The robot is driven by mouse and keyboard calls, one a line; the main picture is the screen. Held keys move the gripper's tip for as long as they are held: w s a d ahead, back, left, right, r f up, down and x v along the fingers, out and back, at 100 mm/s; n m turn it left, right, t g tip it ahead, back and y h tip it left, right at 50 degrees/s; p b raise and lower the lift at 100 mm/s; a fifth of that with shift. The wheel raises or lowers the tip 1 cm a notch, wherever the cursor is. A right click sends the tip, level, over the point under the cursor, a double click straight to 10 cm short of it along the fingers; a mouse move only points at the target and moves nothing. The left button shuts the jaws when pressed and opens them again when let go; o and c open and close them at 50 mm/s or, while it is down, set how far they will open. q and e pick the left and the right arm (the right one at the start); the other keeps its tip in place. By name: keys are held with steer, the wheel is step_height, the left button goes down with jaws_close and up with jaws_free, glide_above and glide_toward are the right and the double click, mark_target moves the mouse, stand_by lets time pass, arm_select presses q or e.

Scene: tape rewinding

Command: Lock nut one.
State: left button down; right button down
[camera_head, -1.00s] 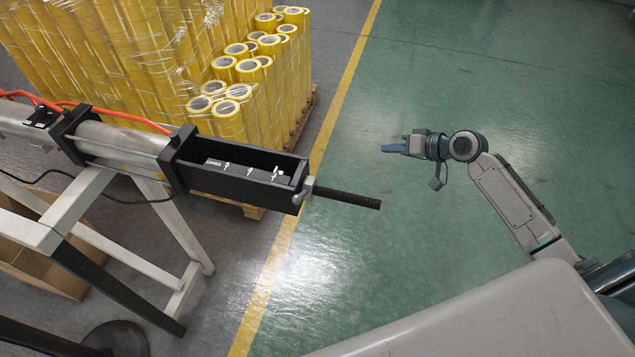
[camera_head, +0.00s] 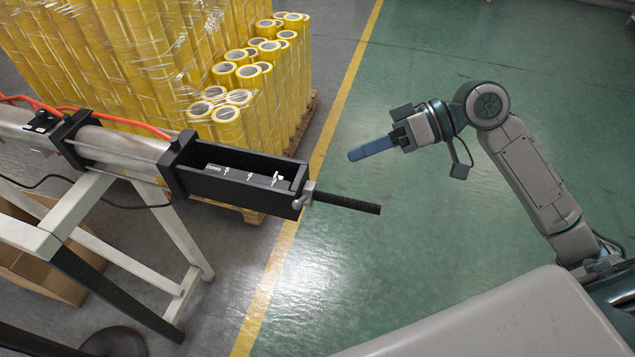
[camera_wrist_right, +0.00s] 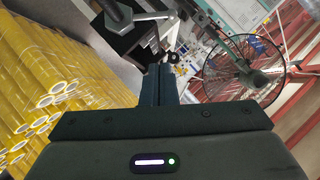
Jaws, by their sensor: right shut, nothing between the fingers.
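The nut (camera_head: 304,194), a small grey metal piece with a short lever, sits at the right end of the black box (camera_head: 235,190). A dark threaded rod (camera_head: 347,202) sticks out to the right from it. My right gripper (camera_head: 370,148) is above and to the right of the rod, shut and empty, its blue fingers pointing left and clear of the nut. My left gripper is not in view.
The box is on a metal arm carried by a white frame (camera_head: 105,205). Yellow tape rolls (camera_head: 262,85) stand on a pallet behind it. A large fan (camera_wrist_right: 243,68) shows in the wrist view. The green floor (camera_head: 420,235) around the rod is clear.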

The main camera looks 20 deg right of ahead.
mark_target(304, 198)
steer(key=shift+p+x, duration=0.8)
steer(key=shift+x, duration=2.25)
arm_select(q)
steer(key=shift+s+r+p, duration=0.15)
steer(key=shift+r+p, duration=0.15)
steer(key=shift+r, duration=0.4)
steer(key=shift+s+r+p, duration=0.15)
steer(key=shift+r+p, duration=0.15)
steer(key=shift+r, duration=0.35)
arm_select(e)
steer(key=shift+s+a+f, duration=0.35)
steer(key=shift+a+f, duration=0.35)
steer(key=shift+f, duration=0.2)
steer(key=shift+s+a+f, duration=0.35)
steer(key=shift+a+f, duration=0.4)
steer(key=shift+f, duration=0.15)
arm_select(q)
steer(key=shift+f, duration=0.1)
